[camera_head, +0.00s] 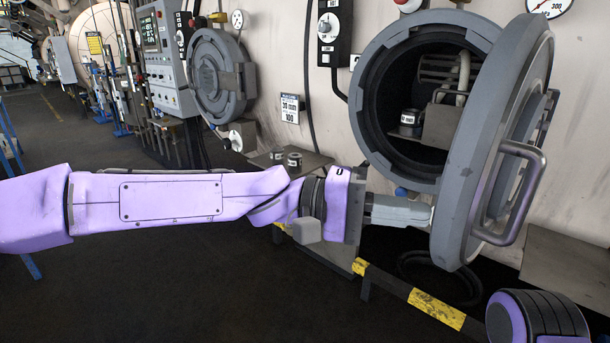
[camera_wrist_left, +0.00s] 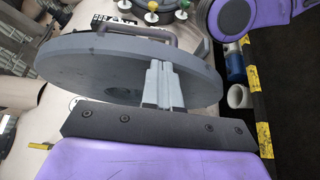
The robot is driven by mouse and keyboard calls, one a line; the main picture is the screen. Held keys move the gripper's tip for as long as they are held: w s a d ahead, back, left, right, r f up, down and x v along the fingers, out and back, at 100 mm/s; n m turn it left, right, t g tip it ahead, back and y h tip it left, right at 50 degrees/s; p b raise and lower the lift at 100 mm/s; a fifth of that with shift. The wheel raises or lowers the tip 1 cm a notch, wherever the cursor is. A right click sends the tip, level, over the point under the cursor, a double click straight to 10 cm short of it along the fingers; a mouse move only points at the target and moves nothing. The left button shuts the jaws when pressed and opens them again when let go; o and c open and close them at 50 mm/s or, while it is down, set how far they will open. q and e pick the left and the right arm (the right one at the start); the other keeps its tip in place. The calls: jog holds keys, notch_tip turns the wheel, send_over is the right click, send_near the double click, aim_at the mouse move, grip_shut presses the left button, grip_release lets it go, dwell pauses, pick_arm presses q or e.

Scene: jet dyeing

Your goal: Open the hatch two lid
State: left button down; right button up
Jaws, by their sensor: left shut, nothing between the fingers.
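The hatch lid (camera_head: 490,140) is a thick grey disc with a bar handle (camera_head: 515,190) on its outer face. It stands swung out to the right of the round hatch opening (camera_head: 415,100), whose dark inside shows. My left gripper (camera_head: 432,216) reaches in from the left, shut and empty, with its tip at the lower inner edge of the lid. In the left wrist view the shut fingers (camera_wrist_left: 163,75) overlap the lid disc (camera_wrist_left: 120,65); I cannot tell whether they touch it. Part of my right arm shows at the bottom right of the head view; its gripper is out of view.
A second, closed hatch (camera_head: 215,75) and a control panel (camera_head: 160,55) are on the left. Small cans (camera_head: 293,158) stand on a shelf behind my arm. A yellow-black rail (camera_head: 430,305) runs low in front. The dark floor at left is open.

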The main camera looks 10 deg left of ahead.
aim_at(434, 228)
pick_arm(q)
jog(key=s+d, duration=0.1)
jog(key=s+d+b, duration=0.1)
jog(key=shift+s, duration=0.4)
jog(key=shift+s+d, duration=0.25)
jog(key=shift+s, duration=0.05)
jog(key=shift+w, duration=0.1)
